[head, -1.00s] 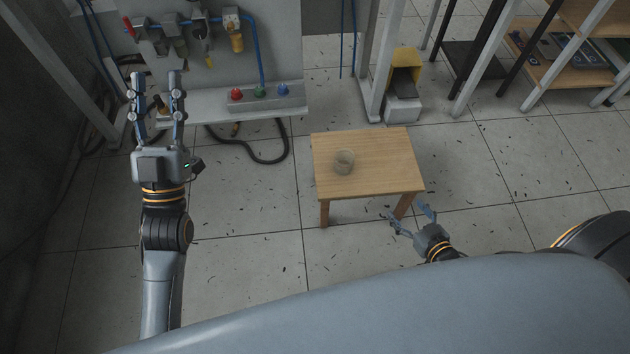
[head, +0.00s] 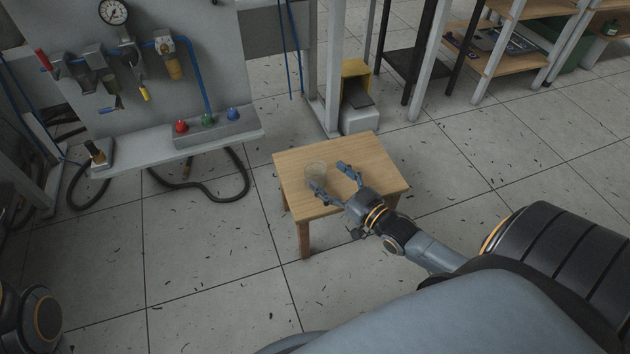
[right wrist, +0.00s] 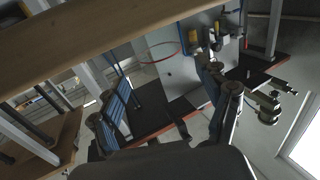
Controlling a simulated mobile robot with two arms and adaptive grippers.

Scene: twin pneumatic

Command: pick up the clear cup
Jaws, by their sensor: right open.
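The clear cup (head: 316,168) stands upright on the small wooden table (head: 362,152), near its left side. My right gripper (head: 328,176) is open over the table, its fingers pointing up-left towards the cup. The nearer fingertip overlaps the lower edge of the cup in the head view; I cannot tell if they touch. The farther fingertip is to the right of the cup. In the right wrist view the spread fingers of the gripper (right wrist: 172,100) show with nothing held. A thin reddish ring there may be the cup's rim; I cannot tell. My left gripper is out of view.
A panel bench (head: 150,140) with red, green and blue buttons stands left of the table, with a black hose (head: 205,195) on the floor. A yellow and grey box (head: 358,95) is behind the table. Shelves (head: 500,55) stand at the back right. Tiled floor lies open around.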

